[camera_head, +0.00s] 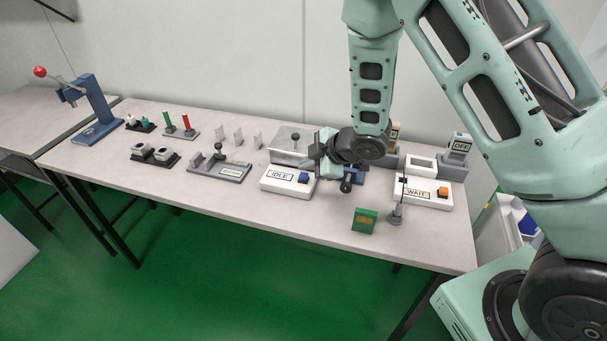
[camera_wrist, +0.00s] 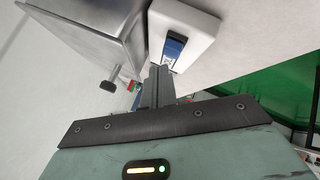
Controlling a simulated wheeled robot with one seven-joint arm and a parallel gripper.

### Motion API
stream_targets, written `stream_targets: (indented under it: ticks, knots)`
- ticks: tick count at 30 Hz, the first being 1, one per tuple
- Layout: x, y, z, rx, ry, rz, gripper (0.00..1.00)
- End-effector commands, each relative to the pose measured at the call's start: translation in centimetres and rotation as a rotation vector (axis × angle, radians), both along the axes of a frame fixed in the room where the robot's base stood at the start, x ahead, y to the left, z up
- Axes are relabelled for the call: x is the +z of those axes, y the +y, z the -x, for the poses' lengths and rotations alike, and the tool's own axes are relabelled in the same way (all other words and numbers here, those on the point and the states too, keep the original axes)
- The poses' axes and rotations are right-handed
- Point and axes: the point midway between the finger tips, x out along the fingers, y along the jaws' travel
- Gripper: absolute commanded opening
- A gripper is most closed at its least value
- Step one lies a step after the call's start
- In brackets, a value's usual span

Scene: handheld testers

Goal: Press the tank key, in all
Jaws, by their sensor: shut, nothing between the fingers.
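A white box (camera_head: 289,180) with an IDLE display has a blue key (camera_head: 304,177) at its right end. The wrist view shows that blue key (camera_wrist: 174,48) on its white housing (camera_wrist: 197,28). A grey metal tank-like box (camera_head: 291,143) with a dark knob stands just behind it; its wall fills the upper left of the wrist view (camera_wrist: 85,30). My gripper (camera_head: 319,165) is shut and empty, close to the blue key. In the wrist view its fingertips (camera_wrist: 160,73) appear beside the key's near end; I cannot tell whether they touch. No tank label is readable.
Right of my gripper stand a white WAIT box (camera_head: 422,193) with an orange key (camera_head: 443,191), a grey post (camera_head: 396,212) and a green block (camera_head: 364,221). An OFF sign (camera_head: 460,145) stands behind. Left are a grey fixture (camera_head: 219,169) and a blue press (camera_head: 92,105).

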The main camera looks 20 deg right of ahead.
Motion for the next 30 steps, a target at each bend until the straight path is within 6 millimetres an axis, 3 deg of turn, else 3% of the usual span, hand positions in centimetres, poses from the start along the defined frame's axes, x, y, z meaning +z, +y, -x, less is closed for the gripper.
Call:
stream_targets:
  ticks: [30]
  knots:
    - [-0.79,-0.01,0.01,0.0,0.0,0.0,0.0]
